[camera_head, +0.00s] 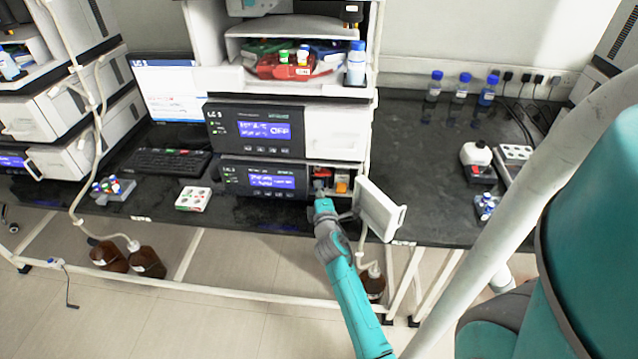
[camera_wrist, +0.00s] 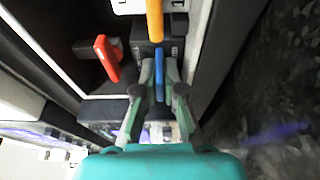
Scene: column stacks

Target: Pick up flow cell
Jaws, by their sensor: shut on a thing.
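My gripper (camera_head: 320,188) reaches into the open front bay of the lower instrument (camera_head: 263,180). In the wrist view, my gripper (camera_wrist: 161,92) is shut on a narrow part with a blue strip, taken to be the flow cell (camera_wrist: 159,68). It is between the two fingers, in the bay. Its lower part is hidden by the fingers, and in the head view my gripper covers it. A red handle (camera_wrist: 106,58) is to the left, and an orange handle (camera_wrist: 154,22) is just beyond the blue strip.
The bay's white door (camera_head: 380,208) stands open to the right of my gripper. Another instrument (camera_head: 255,130) sits directly above. A white tray (camera_head: 193,199) lies on the dark bench to the left. Bare bench (camera_head: 425,180) shows right of the door.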

